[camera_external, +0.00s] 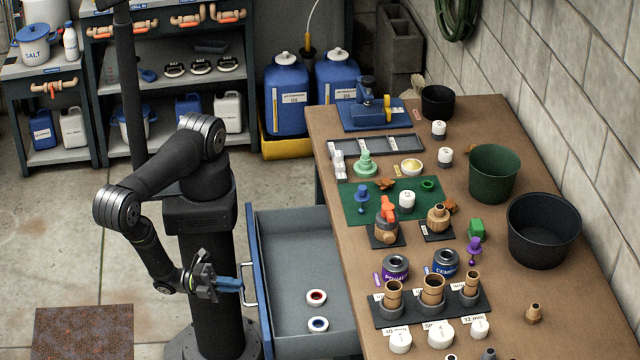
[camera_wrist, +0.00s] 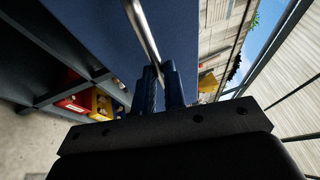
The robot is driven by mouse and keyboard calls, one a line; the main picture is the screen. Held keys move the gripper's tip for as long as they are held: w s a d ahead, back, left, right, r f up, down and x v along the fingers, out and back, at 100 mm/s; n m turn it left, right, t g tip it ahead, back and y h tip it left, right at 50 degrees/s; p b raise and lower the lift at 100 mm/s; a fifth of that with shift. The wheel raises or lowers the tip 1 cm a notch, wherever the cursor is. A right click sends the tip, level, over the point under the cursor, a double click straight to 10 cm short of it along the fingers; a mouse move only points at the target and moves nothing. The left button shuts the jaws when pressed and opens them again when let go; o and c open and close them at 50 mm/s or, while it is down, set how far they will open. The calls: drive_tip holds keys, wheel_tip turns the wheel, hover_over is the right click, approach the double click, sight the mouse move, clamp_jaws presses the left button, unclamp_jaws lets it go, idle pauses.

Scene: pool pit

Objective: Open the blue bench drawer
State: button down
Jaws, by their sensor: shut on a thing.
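The blue bench drawer (camera_external: 256,285) stands pulled out from the left side of the bench in the external view. Its grey inside shows, with a red-ringed piece (camera_external: 316,297) and a blue-ringed piece (camera_external: 318,324) lying on its floor. Its metal bar handle (camera_external: 246,283) is on the blue front. My gripper (camera_external: 238,286) is at the handle, its blue fingers shut on the bar. In the wrist view the fingers (camera_wrist: 162,88) close around the handle (camera_wrist: 143,32), with the blue drawer front (camera_wrist: 95,25) behind. The exact finger contact is small in the external view.
The bench top (camera_external: 585,310) carries fittings, a green mat (camera_external: 350,212), a green bucket (camera_external: 493,172) and a black bucket (camera_external: 543,229). Blue jugs (camera_external: 286,95) stand behind. A rusty plate (camera_external: 83,333) lies on the floor at left. Open floor lies left of my arm.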

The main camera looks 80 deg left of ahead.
drive_tip(key=c, duration=1.5)
unclamp_jaws()
drive_tip(key=v, duration=1.7)
drive_tip(key=shift+s, duration=0.2)
